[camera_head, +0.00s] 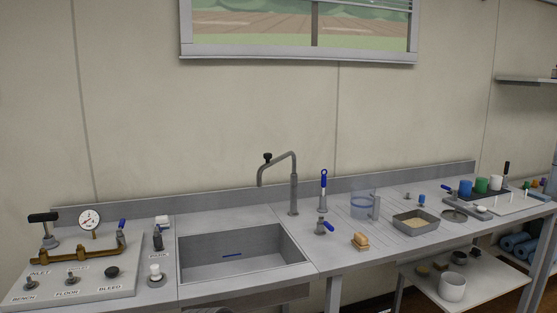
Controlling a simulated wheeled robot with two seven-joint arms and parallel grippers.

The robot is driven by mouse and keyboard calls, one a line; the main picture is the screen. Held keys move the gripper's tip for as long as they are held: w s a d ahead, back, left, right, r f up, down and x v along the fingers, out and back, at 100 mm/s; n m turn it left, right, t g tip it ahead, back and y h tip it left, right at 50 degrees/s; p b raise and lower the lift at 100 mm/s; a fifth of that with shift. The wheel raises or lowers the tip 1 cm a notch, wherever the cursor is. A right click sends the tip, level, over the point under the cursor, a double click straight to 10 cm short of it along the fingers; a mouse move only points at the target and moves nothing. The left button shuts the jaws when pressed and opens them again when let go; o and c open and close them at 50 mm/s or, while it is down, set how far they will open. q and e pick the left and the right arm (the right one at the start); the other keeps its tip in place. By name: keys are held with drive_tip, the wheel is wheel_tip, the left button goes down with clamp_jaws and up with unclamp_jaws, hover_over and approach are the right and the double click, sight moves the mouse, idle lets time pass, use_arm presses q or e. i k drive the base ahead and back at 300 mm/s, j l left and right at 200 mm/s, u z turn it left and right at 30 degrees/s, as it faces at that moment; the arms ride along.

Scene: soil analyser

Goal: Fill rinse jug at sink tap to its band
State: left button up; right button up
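The rinse jug (361,205), clear with a handle on its right side, stands upright on the counter right of the sink. A blue band runs around it; whether it holds any water I cannot tell. The sink (245,252) is a grey rectangular basin with a short blue strip on its inside. The tap (293,188) is a grey gooseneck behind the sink's right end, its spout bent left over the basin, with a dark knob on top. Neither of my grippers shows.
A panel with brass pipework and a gauge (89,220) fills the left end. Coloured cups (481,185) stand far right. A lower shelf (465,285) holds a white pot.

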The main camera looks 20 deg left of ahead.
sight(326, 225)
drive_tip(key=i+j+u, duration=0.45)
drive_tip(key=l+u, duration=0.3)
drive_tip(key=i+j, duration=0.05)
drive_tip(key=j, duration=0.05)
